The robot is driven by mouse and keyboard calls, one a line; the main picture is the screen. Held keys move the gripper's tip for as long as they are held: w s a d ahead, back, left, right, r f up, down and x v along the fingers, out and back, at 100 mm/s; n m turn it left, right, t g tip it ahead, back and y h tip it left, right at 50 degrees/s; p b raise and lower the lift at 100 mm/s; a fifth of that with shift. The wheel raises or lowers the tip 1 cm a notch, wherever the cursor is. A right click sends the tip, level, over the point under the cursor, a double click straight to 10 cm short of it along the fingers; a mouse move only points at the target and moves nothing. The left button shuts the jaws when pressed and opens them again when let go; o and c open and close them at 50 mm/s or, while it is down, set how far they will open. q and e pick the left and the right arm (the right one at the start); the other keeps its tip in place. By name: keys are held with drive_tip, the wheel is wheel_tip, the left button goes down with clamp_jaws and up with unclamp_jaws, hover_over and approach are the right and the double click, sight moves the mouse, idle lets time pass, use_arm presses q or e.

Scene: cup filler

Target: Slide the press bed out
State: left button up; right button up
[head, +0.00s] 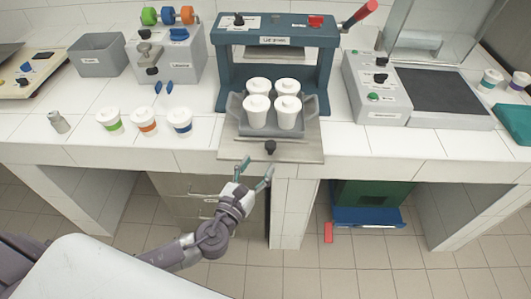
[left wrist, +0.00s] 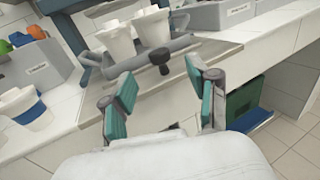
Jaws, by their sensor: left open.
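The blue press (head: 276,62) stands on the counter with a red lever at its upper right. Its grey press bed (head: 312,130) holds several white lidded cups (head: 270,103) in a tray. A dark knob (head: 270,147) sits at the bed's front edge, and it also shows in the left wrist view (left wrist: 164,70). My left gripper (head: 256,170) is open and empty, just in front of and below the knob, apart from it. In the left wrist view the knob shows beyond the space between the teal fingertips (left wrist: 160,85). My right gripper is not in view.
Three cups with green, orange and blue bands (head: 145,121) stand left of the press. A grey bin (head: 98,55) is farther left. A control box (head: 378,95) and dark pad (head: 440,90) are right. The counter's front edge lies close to my left gripper.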

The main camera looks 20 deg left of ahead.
use_arm(q)
drive_tip(key=shift+s+a, duration=0.2)
drive_tip(key=shift+s, duration=1.55)
drive_tip(key=s+a+f+n+g+y, duration=0.1)
drive_tip(key=s+a+f+n+g, duration=0.3)
drive_tip(key=f, duration=0.6)
drive_tip(key=a+f+n+g+y, duration=0.1)
drive_tip(key=a+f+n+g, duration=0.1)
drive_tip(key=f+n, duration=0.6)
drive_tip(key=s+a+f+n+g+y, duration=0.2)
drive_tip(key=s+a+f+n+g, duration=0.1)
drive_tip(key=f, duration=1)
drive_tip(key=s+f+n+g, duration=0.4)
drive_tip(key=s+f+n, duration=0.6)
drive_tip(key=s+f, duration=0.35)
drive_tip(key=s+d+f+n+g+h, duration=0.1)
drive_tip(key=s+f+n+g, duration=0.1)
drive_tip(key=s+n, duration=0.3)
drive_tip(key=s+d+f+n+g, duration=0.1)
drive_tip(key=s+n, duration=0.4)
drive_tip(key=s, duration=0.6)
wheel_tip(320, 180, down, 2)
drive_tip(key=shift+s+d+f+g+h, duration=0.2)
drive_tip(key=shift+d+g+h, duration=0.2)
drive_tip(key=shift+d, duration=0.25)
drive_tip(key=shift+w, duration=0.1)
